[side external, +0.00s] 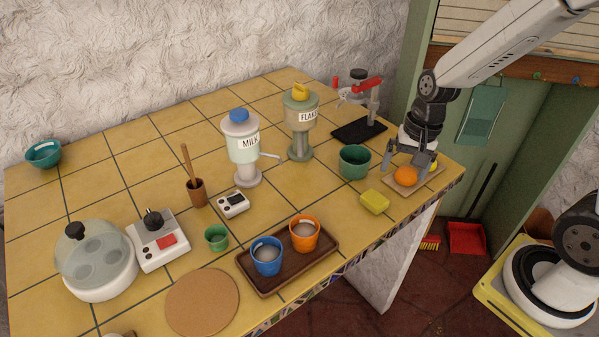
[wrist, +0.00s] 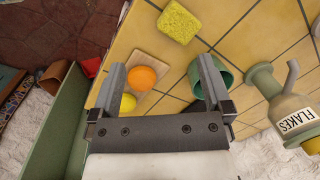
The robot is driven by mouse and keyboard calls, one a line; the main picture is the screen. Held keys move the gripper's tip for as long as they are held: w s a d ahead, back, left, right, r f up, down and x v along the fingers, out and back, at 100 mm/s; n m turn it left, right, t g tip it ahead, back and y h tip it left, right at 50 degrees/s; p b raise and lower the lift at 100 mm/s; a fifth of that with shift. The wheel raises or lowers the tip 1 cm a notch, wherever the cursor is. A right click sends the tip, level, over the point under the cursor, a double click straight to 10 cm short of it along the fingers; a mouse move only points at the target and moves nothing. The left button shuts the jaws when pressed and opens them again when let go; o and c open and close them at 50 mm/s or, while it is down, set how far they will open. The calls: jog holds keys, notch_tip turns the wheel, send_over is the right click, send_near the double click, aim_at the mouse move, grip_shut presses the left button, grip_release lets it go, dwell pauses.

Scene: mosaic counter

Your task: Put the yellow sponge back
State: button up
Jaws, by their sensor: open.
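The yellow sponge (side external: 374,201) lies flat on the tiled counter near its front edge, left of the wooden board. It also shows in the wrist view (wrist: 178,22), at the top. My gripper (side external: 411,157) is open and empty, pointing down above the board at the counter's right end. In the wrist view its two fingers (wrist: 160,80) are spread wide, with an orange (wrist: 142,78) seen between them. The sponge is apart from the fingers, beyond their tips.
The orange and a yellow lemon-like fruit (wrist: 128,102) are on the wooden board (wrist: 153,68). A green pot (side external: 354,162) stands close by, left of my gripper. A wooden tray (side external: 270,285) with two cups, and the FLAKES dispenser (side external: 300,115), stand further left.

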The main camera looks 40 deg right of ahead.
jog(key=shift+s+a+n+t+h, duration=0.3)
jog(key=shift+s+a+n, duration=0.2)
jog(key=shift+n, duration=1.05)
jog(key=shift+s+a+n+t+h, duration=0.3)
jog(key=shift+s+a+n, duration=0.2)
jog(key=shift+n, duration=1.1)
jog(key=shift+s+a+n+t+h, duration=0.2)
jog(key=shift+s+a+n+t, duration=0.3)
jog(key=shift+n, duration=1.05)
jog(key=shift+d, duration=0.1)
